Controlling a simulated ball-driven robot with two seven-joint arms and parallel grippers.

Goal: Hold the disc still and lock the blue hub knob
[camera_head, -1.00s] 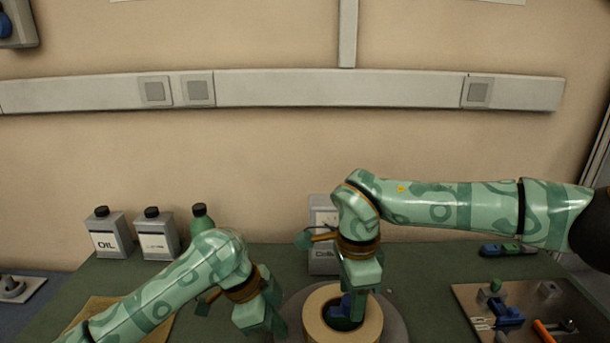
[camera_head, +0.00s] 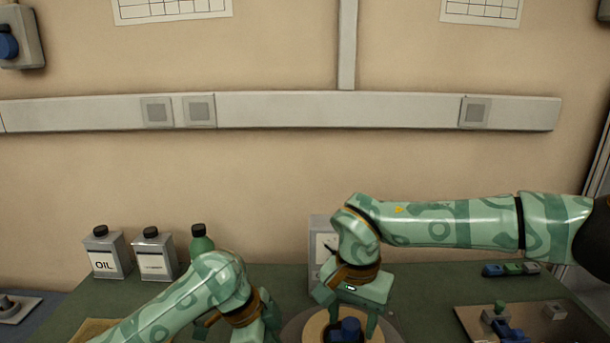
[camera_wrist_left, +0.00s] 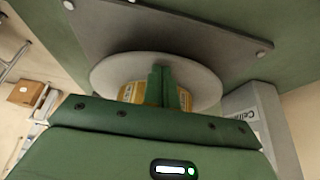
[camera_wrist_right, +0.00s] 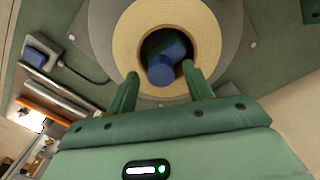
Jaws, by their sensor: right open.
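The grey disc (camera_wrist_right: 104,45) lies flat and bears a tan tape roll (camera_wrist_right: 120,42). The blue hub knob (camera_wrist_right: 165,62) sits in the roll's dark centre hole; its top also shows in the head view (camera_head: 346,327). My right gripper (camera_wrist_right: 160,76) is open above the roll, its fingers apart on either side of the knob in the right wrist view and not closed on it. My left gripper (camera_wrist_left: 169,72) has its fingers together at the disc's near side, in front of the roll; their contact with the disc or roll cannot be told.
Oil cans (camera_head: 105,257) and a green bottle (camera_head: 201,243) stand at the back left. A brown tray (camera_head: 470,318) with small parts lies at the right. The green table between disc and tray is clear.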

